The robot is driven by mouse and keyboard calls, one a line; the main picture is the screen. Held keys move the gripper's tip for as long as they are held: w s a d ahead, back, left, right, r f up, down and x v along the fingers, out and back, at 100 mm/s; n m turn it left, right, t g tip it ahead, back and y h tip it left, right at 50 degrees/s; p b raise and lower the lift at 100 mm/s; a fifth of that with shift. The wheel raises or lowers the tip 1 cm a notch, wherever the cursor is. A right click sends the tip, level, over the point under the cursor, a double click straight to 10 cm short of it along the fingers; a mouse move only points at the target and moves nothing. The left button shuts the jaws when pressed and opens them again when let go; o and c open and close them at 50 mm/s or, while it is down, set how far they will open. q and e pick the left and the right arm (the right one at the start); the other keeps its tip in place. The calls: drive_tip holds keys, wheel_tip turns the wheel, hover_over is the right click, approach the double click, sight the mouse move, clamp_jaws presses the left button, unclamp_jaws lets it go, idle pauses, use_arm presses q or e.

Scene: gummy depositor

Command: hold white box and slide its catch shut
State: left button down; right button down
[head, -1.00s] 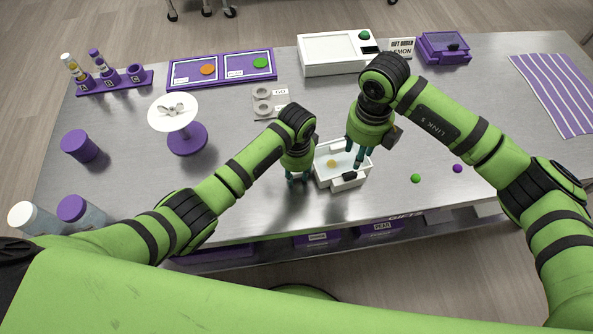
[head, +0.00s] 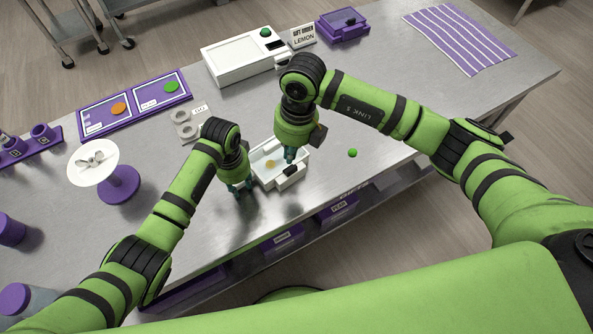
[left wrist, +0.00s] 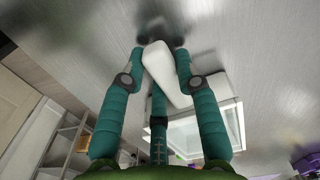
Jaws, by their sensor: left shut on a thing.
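The white box (head: 261,178) stands on the steel table, open at the top, with a small yellow piece (head: 270,163) inside. Its dark catch (head: 290,170) is on the front wall. My left gripper (head: 242,188) is at the box's left side. In the left wrist view its teal fingers (left wrist: 162,65) are closed on a white projecting part of the box (left wrist: 167,75), and the box's open inside shows behind. My right gripper (head: 291,155) points down over the box's right part, just behind the catch. Its fingers overlap, so their opening and any contact are unclear.
A green ball (head: 352,153) lies right of the box. The table's front edge is close to the box.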

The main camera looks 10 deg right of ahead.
sight(290, 169)
drive_tip(key=s+d+m+t+y, duration=0.4)
drive_tip(key=s+d+m, duration=0.45)
drive_tip(key=m, duration=0.85)
drive_tip(key=shift+g+y, duration=0.4)
drive_tip(key=shift+y, duration=0.3)
drive_tip(key=x, duration=0.6)
drive_tip(key=w+d+x, duration=0.1)
drive_tip(key=x, duration=0.2)
drive_tip(key=shift+w+a+f, duration=0.15)
drive_tip(key=shift+a+f, duration=0.05)
drive_tip(key=shift+f, duration=0.25)
drive_tip(key=w, duration=0.1)
drive_tip(key=w+a, duration=0.1)
drive_tip(key=w, duration=0.1)
drive_tip(key=shift+a+f, duration=0.15)
drive_tip(key=shift+a, duration=0.1)
drive_tip(key=shift+w+a, duration=0.2)
drive_tip(key=shift+w, duration=0.1)
